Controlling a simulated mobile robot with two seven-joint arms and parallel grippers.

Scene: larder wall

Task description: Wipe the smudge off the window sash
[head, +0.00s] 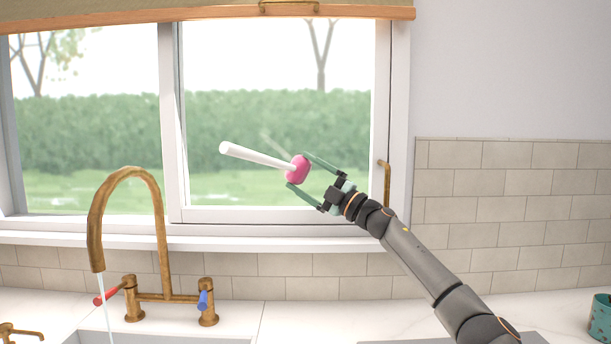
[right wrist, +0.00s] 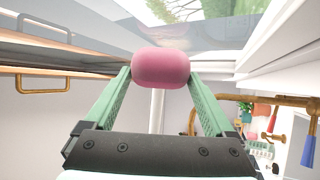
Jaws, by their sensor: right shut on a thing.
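The window sash (head: 280,214) has a white frame around its glass, with a hedge and trees outside. A faint pale streak (head: 272,143) shows on the glass just above the pink head; I cannot tell for sure whether it is the smudge. My right gripper (head: 306,171) is shut on the pink rounded head (head: 297,169) of a wand with a white handle (head: 250,155). The handle points up and left, away from the gripper. In the right wrist view the pink head (right wrist: 161,68) sits between the green fingertips. I cannot tell whether the wand touches the glass. My left gripper is out of view.
A brass tap (head: 124,180) with running water stands over the sink at lower left. A brass window handle (head: 386,185) is right of the sash. A blind (head: 200,14) hangs above. A teal pot (head: 601,318) stands at far right on the white counter (head: 310,322).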

